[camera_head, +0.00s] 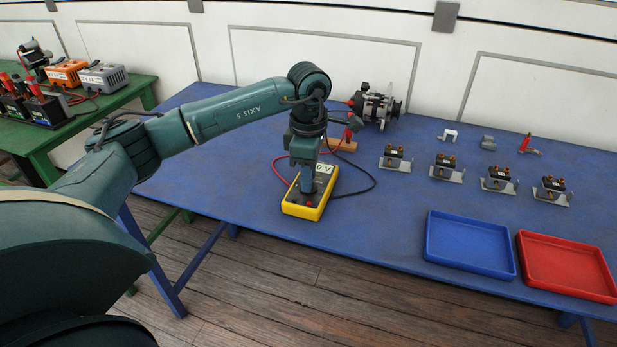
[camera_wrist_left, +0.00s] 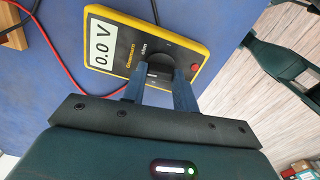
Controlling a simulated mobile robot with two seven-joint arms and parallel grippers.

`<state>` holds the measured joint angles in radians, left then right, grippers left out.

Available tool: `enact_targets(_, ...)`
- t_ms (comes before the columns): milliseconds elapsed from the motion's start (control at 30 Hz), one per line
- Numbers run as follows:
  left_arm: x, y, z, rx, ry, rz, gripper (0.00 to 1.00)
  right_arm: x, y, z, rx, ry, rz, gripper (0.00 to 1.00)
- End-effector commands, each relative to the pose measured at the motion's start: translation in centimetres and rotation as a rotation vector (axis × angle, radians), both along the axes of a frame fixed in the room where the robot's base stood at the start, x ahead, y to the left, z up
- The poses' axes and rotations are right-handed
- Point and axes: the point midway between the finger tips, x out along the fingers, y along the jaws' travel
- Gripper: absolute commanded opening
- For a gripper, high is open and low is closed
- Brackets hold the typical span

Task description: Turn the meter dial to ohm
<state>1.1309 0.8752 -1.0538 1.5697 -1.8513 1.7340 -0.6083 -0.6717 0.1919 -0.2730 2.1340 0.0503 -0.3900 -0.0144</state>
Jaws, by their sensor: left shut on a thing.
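The yellow meter (camera_head: 306,207) lies face up on the blue table, left of the table's middle. Its screen (camera_wrist_left: 104,44) reads 0.0 V in the left wrist view. The dark round dial (camera_wrist_left: 155,66) is in the middle of the meter's face. My left gripper (camera_head: 307,190) points down over the meter. In the left wrist view its two fingers (camera_wrist_left: 160,85) are shut on the dial, one on each side. The fingers partly cover the dial, and its pointed setting cannot be read. My right gripper is in neither view.
Red and black leads run from the meter across the blue table (camera_head: 390,225) near the alternator (camera_head: 376,104). Several small black-topped parts stand to the right. A blue tray (camera_head: 470,272) and a red tray (camera_head: 566,290) lie at the front right.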

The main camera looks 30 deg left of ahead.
Motion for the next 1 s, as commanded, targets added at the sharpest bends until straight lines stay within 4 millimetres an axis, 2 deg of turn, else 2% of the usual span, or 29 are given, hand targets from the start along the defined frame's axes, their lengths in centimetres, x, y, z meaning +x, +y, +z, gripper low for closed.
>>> enact_targets(200, 0.02, 0.04, -0.09, 0.0, -0.001, -0.203, 0.06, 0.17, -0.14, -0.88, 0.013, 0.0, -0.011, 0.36)
enact_targets(500, 0.02, 0.02, -0.06, 0.0, -0.001, -0.449, 0.06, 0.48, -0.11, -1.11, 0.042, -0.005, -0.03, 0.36)
enact_targets(733, 0.02, 0.0, 0.02, -0.001, -0.001, -0.576, 0.06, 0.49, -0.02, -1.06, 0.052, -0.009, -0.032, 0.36)
enact_targets(1000, 0.01, 0.0, 0.06, -0.001, -0.001, -0.643, 0.06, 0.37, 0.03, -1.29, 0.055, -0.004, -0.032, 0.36)
